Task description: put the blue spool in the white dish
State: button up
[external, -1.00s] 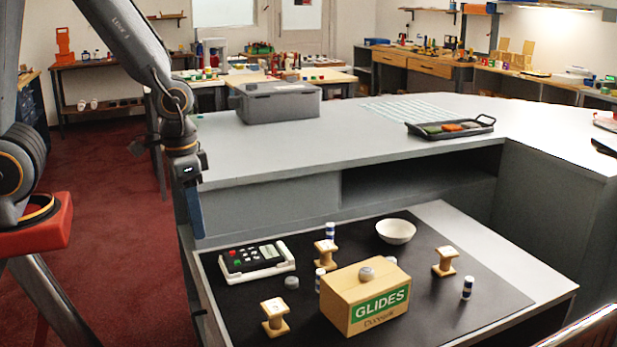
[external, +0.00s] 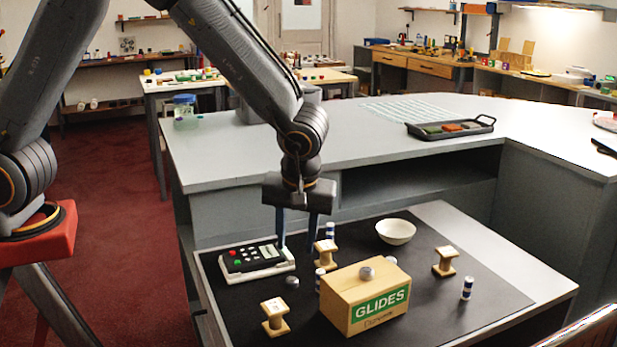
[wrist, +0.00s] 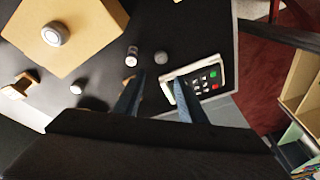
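Three small white cylinders with blue bands are in the external view: one (external: 330,230) at the back of the black mat, one (external: 319,280) at the left side of the carton, one (external: 467,288) at the right. Three wooden spools (external: 445,261) also stand there; none looks blue. The white dish (external: 396,232) is at the back of the mat and looks empty. My gripper (external: 298,246) is open and empty, pointing down above the mat beside the keypad device. In the wrist view its fingers (wrist: 158,82) are apart with nothing between them.
The GLIDES carton (external: 365,298) stands mid-mat with a grey round piece on top. A white keypad device (external: 257,262) lies at the left; it also shows in the wrist view (wrist: 198,80). A grey disc (external: 292,281) lies between them. The raised counter (external: 380,160) is behind.

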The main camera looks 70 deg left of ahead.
aim_at(321, 272)
jog(key=w+d+f+n+y, duration=0.1)
jog(key=w+d+f+n, duration=0.1)
jog(key=w+d+n, duration=0.15)
jog(key=shift+t, duration=0.3)
jog(key=shift+w+d+p+x, duration=0.1)
jog(key=shift+p+x, duration=0.3)
jog(key=shift+x, duration=0.8)
jog(key=shift+w+d+p+x, duration=0.15)
jog(key=shift+p+x, duration=0.2)
jog(key=shift+x, duration=0.85)
jog(key=shift+w+d+p+x, duration=0.1)
jog(key=shift+p+x, duration=0.3)
jog(key=shift+x, duration=0.8)
jog(key=shift+f, duration=0.1)
grip_shut()
